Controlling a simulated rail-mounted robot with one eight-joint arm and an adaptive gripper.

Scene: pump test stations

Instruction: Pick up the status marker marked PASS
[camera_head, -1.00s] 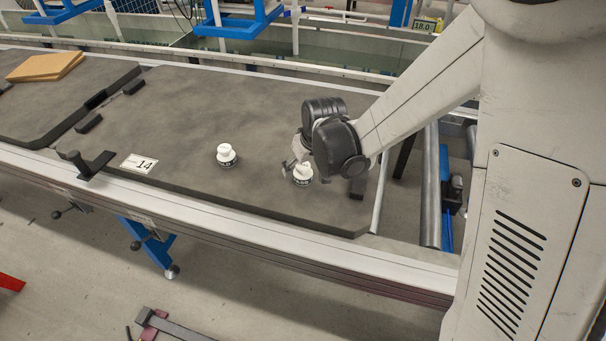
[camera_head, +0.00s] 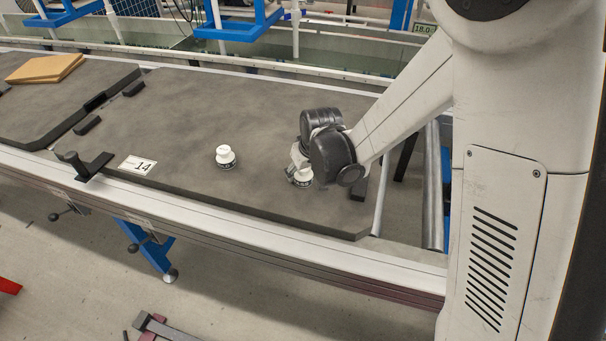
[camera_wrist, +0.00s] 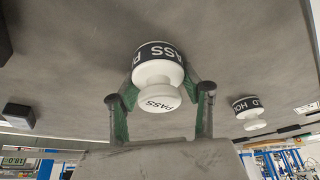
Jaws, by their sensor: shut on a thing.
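The status marker marked PASS (camera_wrist: 158,72) is a white knobbed piece with a black lettered band. In the wrist view it stands between the two fingers of my gripper (camera_wrist: 160,95), which has green inner pads and is shut on it. In the head view this marker (camera_head: 302,181) shows partly below my gripper (camera_head: 299,172), on the dark grey board; my wrist hides part of it. I cannot tell any gap between its base and the board. A second white marker (camera_head: 225,157) stands upright to the left; its band reads HOLD in the wrist view (camera_wrist: 249,110).
The dark board (camera_head: 190,110) is mostly clear. A card with 14 (camera_head: 137,165) and a black clamp (camera_head: 85,165) are at its left front edge. A black block (camera_head: 358,190) is right of my gripper. Tan plates (camera_head: 45,68) lie far left.

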